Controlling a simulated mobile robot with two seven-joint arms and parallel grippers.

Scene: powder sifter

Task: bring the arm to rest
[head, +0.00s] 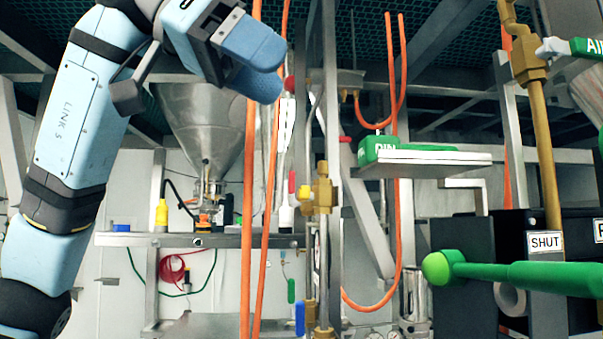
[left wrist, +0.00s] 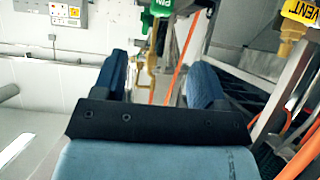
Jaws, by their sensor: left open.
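My left arm comes in from the left in the head view, raised high. My left gripper (head: 262,62) is near the top of the view, in front of a steel hopper (head: 203,125). Its blue fingers are apart and nothing shows between them. In the left wrist view the two fingers of the left gripper (left wrist: 155,88) stand apart with empty space between them. My right gripper does not show in either view.
Orange hoses (head: 248,210) hang near the middle. A green-handled valve lever (head: 520,273) reaches in at the right, before a dark box labelled SHUT. A green tagged handle (head: 420,150) and brass valves (head: 322,188) stand nearby. A steel shelf (head: 225,240) lies below the hopper.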

